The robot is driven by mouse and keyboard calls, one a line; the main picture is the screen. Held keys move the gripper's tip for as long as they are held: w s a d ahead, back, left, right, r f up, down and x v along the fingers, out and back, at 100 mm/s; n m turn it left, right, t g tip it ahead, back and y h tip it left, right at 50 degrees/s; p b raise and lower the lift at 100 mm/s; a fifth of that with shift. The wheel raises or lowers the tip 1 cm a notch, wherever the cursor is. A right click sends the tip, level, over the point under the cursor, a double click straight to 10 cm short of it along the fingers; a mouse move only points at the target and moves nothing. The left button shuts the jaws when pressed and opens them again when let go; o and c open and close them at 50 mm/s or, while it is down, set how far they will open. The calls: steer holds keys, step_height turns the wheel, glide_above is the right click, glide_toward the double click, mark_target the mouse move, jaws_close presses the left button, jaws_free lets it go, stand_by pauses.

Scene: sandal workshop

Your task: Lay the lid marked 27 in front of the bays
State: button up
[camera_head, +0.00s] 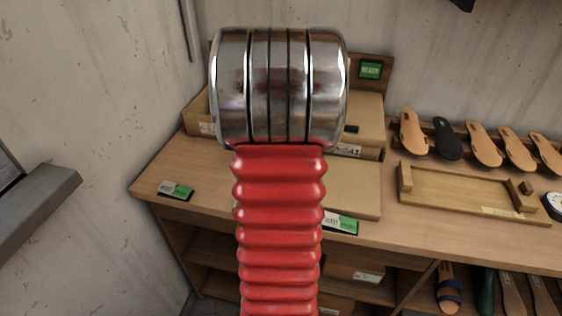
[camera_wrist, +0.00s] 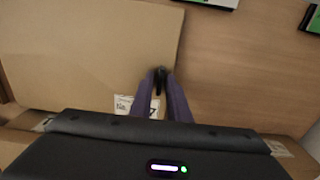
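A flat brown cardboard lid (camera_wrist: 85,50) fills the left of the wrist view. A white label (camera_wrist: 125,104) on it is partly covered by my fingers, and only a 7 shows at its end. In the head view a flat lid (camera_head: 352,190) lies on the bench in front of the boxes, partly behind my red arm. My gripper (camera_wrist: 161,76) has its purple fingers close together on a small black tab at the lid's edge. In the head view my gripper is hidden behind my arm.
Green-and-white cards (camera_head: 176,190) lie along the bench's front. A wooden tray (camera_head: 465,190) and several sandal soles (camera_head: 482,145) are to the right.

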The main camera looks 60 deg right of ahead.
steer(key=shift+o, duration=1.3)
step_height(320, 180, up, 14)
steer(key=shift+f, duration=0.15)
steer(key=shift+w+d, duration=0.1)
